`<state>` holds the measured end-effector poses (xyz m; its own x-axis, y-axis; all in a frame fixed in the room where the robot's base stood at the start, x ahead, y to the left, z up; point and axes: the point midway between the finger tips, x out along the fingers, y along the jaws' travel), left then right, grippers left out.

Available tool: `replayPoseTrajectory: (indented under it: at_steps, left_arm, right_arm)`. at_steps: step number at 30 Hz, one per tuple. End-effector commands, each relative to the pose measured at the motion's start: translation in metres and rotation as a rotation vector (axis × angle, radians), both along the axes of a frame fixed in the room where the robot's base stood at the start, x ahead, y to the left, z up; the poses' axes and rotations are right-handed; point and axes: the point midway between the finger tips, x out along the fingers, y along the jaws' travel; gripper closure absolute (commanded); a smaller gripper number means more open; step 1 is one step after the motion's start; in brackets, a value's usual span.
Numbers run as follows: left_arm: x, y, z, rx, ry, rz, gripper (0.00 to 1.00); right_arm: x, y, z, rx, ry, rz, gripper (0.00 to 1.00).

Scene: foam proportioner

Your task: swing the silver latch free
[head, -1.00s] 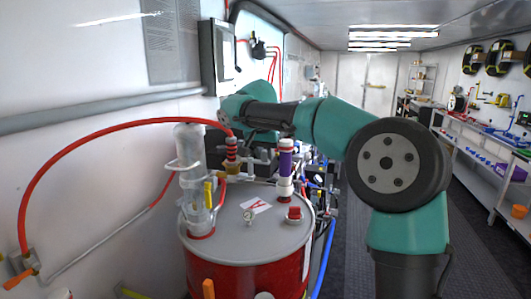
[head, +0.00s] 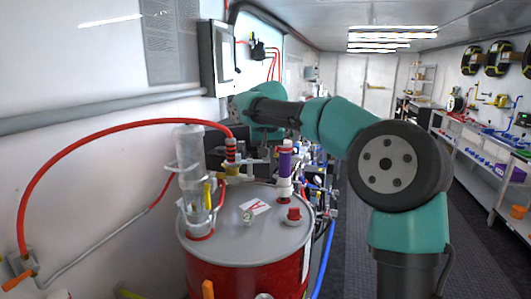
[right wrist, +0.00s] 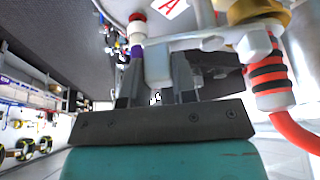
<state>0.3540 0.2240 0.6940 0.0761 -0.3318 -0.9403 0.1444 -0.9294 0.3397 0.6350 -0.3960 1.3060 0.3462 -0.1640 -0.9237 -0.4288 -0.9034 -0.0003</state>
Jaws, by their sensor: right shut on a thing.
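My right gripper (right wrist: 157,85) has its dark fingers closed on both sides of a short silver-grey bar, which I take to be the silver latch (right wrist: 158,62). The bar lies beside silver metalwork by the red-and-black banded hose fitting (right wrist: 268,80). In the head view the fitting (head: 231,150) stands above the red drum (head: 240,274), at the end of the red hose. The right gripper (head: 264,148) is small there, behind and right of the fitting, and its grip is hard to make out. My left gripper is not in view.
A clear cylinder (head: 189,150) stands left of the fitting and a purple-banded tube (head: 285,163) stands right of it. A red cap (head: 293,214) and a marked card (head: 254,207) are on the drum lid (head: 236,245). The aisle floor to the right is clear.

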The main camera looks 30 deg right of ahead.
Motion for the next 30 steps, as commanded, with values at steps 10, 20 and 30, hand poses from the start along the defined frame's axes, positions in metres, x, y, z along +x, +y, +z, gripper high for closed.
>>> replayPoseTrajectory:
  at_steps: [10,20,30]
  left_arm:
    - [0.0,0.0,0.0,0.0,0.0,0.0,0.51]
    - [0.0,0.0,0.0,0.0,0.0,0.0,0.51]
    - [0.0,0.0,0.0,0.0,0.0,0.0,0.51]
  right_arm:
    - [0.016,-0.006,0.0,0.001,-0.001,0.326,0.98]
    - [0.031,-0.005,0.0,0.0,-0.001,0.607,0.98]
    - [0.037,-0.003,0.0,0.0,0.0,0.754,0.98]
